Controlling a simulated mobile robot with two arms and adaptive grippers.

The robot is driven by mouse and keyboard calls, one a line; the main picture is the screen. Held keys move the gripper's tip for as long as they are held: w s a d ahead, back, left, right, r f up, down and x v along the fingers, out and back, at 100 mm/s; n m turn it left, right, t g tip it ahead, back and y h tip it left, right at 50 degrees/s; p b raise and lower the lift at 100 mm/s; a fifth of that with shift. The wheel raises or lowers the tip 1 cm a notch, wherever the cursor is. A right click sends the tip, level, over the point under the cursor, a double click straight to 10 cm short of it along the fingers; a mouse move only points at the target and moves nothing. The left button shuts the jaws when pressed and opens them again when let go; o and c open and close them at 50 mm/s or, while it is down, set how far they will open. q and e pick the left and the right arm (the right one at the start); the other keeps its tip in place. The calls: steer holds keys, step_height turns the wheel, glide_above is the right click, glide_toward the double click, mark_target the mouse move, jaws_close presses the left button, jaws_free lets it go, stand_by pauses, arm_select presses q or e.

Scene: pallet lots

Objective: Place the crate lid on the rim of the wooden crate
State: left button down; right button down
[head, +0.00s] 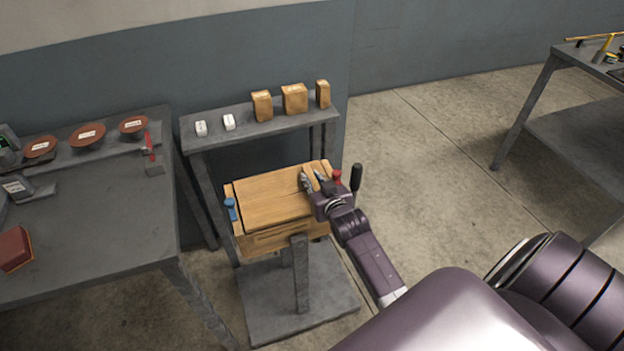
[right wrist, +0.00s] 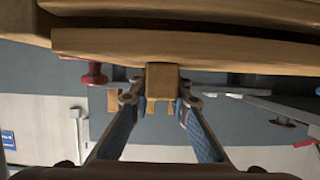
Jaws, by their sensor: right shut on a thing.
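The crate lid (head: 270,197) is a flat light-wood panel over the top of the wooden crate (head: 285,238). My right gripper (head: 316,180) is at the lid's right side. In the right wrist view, its two fingers (right wrist: 160,108) are shut on a small wooden block (right wrist: 162,80) at the lid's edge (right wrist: 190,48). A dark line separates the lid from the crate wood above it in that view. I cannot tell whether the lid touches the rim all round. The gripper hides part of the crate's right end. My left gripper is not in view.
The crate stands on a grey stand (head: 300,290). A blue fitting (head: 231,209) is at its left and a red knob (head: 337,177) at its right. Behind is a shelf (head: 240,137) with cartons (head: 294,98). A grey table (head: 100,230) is at left.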

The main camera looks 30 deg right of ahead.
steer(key=shift+f, duration=0.4)
steer(key=c, duration=1.8)
jaws_free()
steer(key=shift+r, duration=0.2)
steer(key=v, duration=1.2)
steer(key=shift+r, duration=0.25)
